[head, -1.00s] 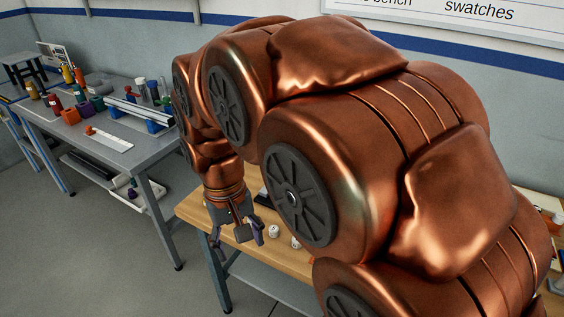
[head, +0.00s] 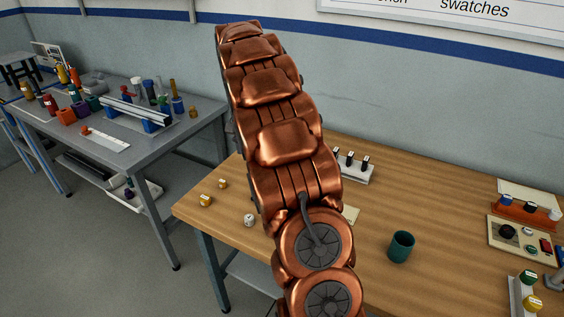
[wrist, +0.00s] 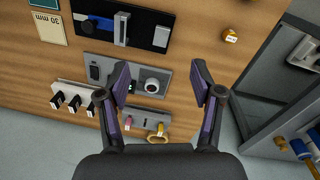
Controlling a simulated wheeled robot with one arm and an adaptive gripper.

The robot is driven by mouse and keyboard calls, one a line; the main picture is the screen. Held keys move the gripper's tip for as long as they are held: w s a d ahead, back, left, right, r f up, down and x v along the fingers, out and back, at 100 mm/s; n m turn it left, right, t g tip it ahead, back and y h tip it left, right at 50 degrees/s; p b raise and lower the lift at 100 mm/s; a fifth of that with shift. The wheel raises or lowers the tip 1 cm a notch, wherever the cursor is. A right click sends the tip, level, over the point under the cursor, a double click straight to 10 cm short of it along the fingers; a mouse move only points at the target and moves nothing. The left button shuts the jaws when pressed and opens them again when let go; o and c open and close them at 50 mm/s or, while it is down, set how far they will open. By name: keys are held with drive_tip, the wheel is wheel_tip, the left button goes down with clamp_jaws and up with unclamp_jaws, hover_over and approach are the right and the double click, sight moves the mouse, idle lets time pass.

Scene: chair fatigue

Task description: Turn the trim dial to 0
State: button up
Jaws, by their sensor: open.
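In the wrist view a grey panel (wrist: 128,76) lies on the wooden bench, with a round, light-topped knob (wrist: 152,86) near its right end. This knob may be the trim dial; its markings are too small to read. My gripper (wrist: 160,72) is open and empty, its two purple-padded fingers on either side of the knob in the picture. I cannot tell its height above the panel. In the head view my arm hides the gripper and this panel. Another panel (head: 515,250) with a black round knob (head: 508,231) sits at the bench's right.
A teal cup (head: 401,247) stands on the wooden bench (head: 420,195). A rack with black-handled pieces (head: 353,165) is beside my arm.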

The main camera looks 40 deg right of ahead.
drive_tip(key=w+d+f+m, duration=0.1)
drive_tip(key=d+f, duration=0.1)
drive_tip(key=d, duration=0.3)
drive_tip(key=w+d+f+m, duration=0.1)
drive_tip(key=w+d+f, duration=0.1)
drive_tip(key=d, duration=0.3)
drive_tip(key=w+d+f+m+t, duration=0.1)
drive_tip(key=d+f+m, duration=0.1)
drive_tip(key=d+f, duration=0.2)
drive_tip(key=shift+w+d, duration=0.35)
drive_tip(key=shift+d, duration=0.45)
drive_tip(key=shift+d+f, duration=0.45)
drive_tip(key=shift+f, duration=0.2)
drive_tip(key=shift+f+p, duration=0.85)
drive_tip(key=shift+f, duration=2.8)
drive_tip(key=shift+c, duration=0.3)
drive_tip(key=c, duration=1.1)
